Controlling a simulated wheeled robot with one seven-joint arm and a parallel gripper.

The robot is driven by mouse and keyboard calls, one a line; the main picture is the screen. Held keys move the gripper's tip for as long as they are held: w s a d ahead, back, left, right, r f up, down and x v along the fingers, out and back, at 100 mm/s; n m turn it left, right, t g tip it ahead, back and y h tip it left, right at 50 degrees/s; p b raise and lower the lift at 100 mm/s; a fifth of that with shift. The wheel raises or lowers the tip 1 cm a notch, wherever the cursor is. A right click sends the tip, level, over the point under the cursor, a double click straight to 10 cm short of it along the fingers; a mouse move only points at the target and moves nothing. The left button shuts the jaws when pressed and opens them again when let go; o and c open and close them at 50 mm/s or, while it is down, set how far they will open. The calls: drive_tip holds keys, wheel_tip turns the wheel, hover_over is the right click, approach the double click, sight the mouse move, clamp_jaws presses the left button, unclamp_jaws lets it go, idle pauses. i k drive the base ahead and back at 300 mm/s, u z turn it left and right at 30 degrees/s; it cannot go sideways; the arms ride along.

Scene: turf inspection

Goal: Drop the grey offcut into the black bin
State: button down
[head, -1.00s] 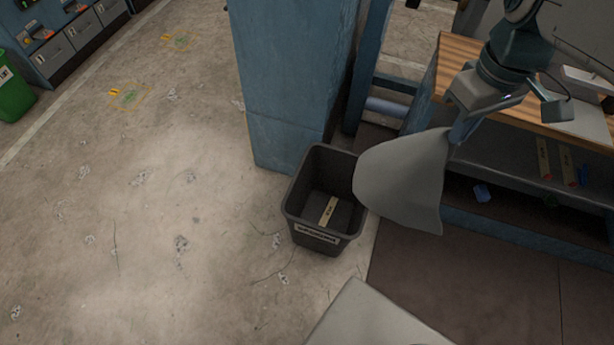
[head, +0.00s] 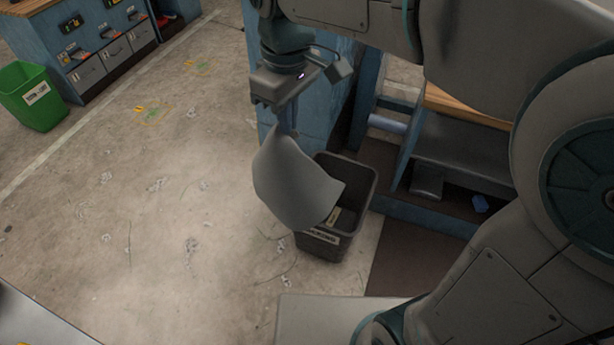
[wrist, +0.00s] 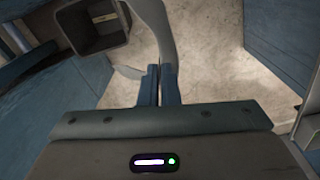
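The grey offcut (head: 292,182) is a thin, curved sheet hanging from my gripper (head: 288,128). My gripper is shut on its upper edge. In the head view its lower right part overlaps the left side and opening of the black bin (head: 361,188); the rest shows over the floor left of the bin. In the wrist view the offcut (wrist: 154,22) runs up from between the close-set fingers (wrist: 159,75), and the bin (wrist: 72,27) lies to its left. The bin stands upright, with a pale label inside and one on its front, both partly covered.
A blue pillar (head: 318,110) stands right behind the bin and my gripper. A workbench with a wooden top (head: 465,103) and a lower shelf is to the right. A green bin (head: 35,98) stands far left. The floor (head: 150,220) on the left is open.

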sight(322, 240)
drive_tip(key=u, duration=0.2)
drive_tip(key=i, duration=1)
drive_tip(key=z, duration=0.05)
